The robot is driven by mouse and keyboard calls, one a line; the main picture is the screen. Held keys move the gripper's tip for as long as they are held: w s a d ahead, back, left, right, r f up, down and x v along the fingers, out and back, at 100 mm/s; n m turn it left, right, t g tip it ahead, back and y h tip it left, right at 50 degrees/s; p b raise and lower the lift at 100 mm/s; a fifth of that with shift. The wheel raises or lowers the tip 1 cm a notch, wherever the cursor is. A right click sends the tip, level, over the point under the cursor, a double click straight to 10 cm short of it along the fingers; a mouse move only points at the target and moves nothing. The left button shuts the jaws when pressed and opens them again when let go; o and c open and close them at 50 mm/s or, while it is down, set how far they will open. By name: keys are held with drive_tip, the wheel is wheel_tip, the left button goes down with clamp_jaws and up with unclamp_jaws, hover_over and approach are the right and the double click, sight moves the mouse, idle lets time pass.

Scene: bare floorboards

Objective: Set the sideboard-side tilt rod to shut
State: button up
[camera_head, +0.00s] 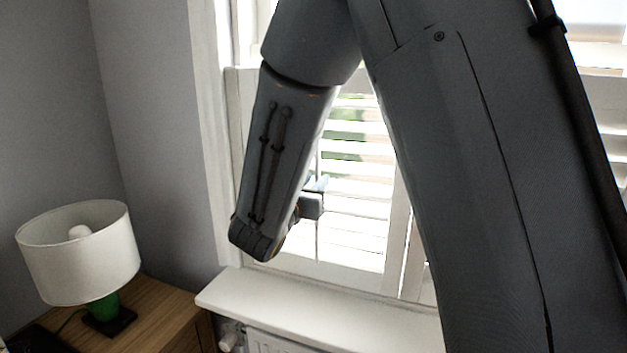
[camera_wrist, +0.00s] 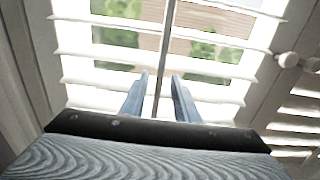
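The sideboard-side tilt rod (camera_head: 317,165) is a thin upright bar in front of the left shutter panel's white slats (camera_head: 355,200). It also shows in the wrist view (camera_wrist: 166,40), running down between my two fingers. The slats (camera_wrist: 110,72) stand open, with bright light and greenery showing through the gaps. My gripper (camera_wrist: 160,76) is open, one finger on each side of the rod, with a visible gap to it on both sides. In the head view my gripper (camera_head: 316,194) is partly hidden by my forearm, which also covers part of the panel.
A wooden sideboard (camera_head: 165,318) at the left carries a lamp (camera_head: 80,255) with a white shade and green base. A white sill (camera_head: 320,310) runs below the shutters, above a radiator (camera_head: 270,343). A white knob (camera_wrist: 288,60) sits right of the slats.

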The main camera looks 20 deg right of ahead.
sight(316, 163)
clamp_jaws()
drive_tip(key=shift+w+r+p, duration=0.1)
drive_tip(key=shift+r+p, duration=0.6)
drive_tip(key=shift+r, duration=1.4)
unclamp_jaws()
drive_tip(key=shift+a+f, duration=0.1)
drive_tip(key=b+v, duration=0.2)
drive_tip(key=v, duration=0.6)
drive_tip(key=shift+b, duration=0.4)
